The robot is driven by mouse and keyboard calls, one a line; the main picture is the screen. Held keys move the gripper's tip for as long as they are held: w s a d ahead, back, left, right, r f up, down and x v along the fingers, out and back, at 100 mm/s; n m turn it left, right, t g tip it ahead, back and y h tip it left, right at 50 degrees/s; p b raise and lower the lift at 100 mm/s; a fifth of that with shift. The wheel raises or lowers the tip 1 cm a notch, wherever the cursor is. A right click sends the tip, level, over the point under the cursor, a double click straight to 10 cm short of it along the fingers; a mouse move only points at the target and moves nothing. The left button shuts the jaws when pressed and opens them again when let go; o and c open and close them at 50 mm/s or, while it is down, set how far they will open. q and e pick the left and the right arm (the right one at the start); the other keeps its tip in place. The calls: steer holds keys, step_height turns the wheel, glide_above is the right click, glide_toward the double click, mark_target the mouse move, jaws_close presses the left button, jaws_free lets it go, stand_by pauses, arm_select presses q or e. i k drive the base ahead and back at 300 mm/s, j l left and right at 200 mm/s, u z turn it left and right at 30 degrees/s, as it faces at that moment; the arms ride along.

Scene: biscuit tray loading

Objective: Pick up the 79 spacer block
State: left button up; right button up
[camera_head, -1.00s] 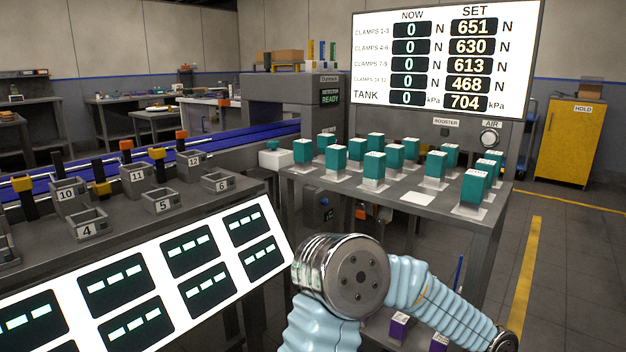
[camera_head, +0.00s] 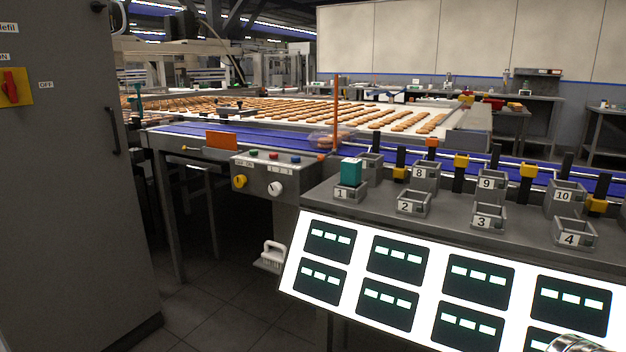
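One teal block (camera_head: 350,172) stands upright in the grey holder marked 1 (camera_head: 345,194), at the left end of the console ledge. No number can be read on this block, so I cannot tell whether it is the 79 spacer block. The table with several teal blocks is out of view now. Neither of my grippers shows; only a small metallic piece of my own arm is at the bottom right corner.
Numbered holders, such as 2 (camera_head: 411,205) and 3 (camera_head: 487,218), look empty along the ledge. The bright display panel (camera_head: 428,252) slopes below. A biscuit conveyor (camera_head: 300,112) runs behind. A grey cabinet (camera_head: 70,200) stands at left. Floor shows between cabinet and console.

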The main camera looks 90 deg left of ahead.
mark_target(351, 170)
steer(key=i+l+u, duration=0.15)
steer(key=u, duration=2.7)
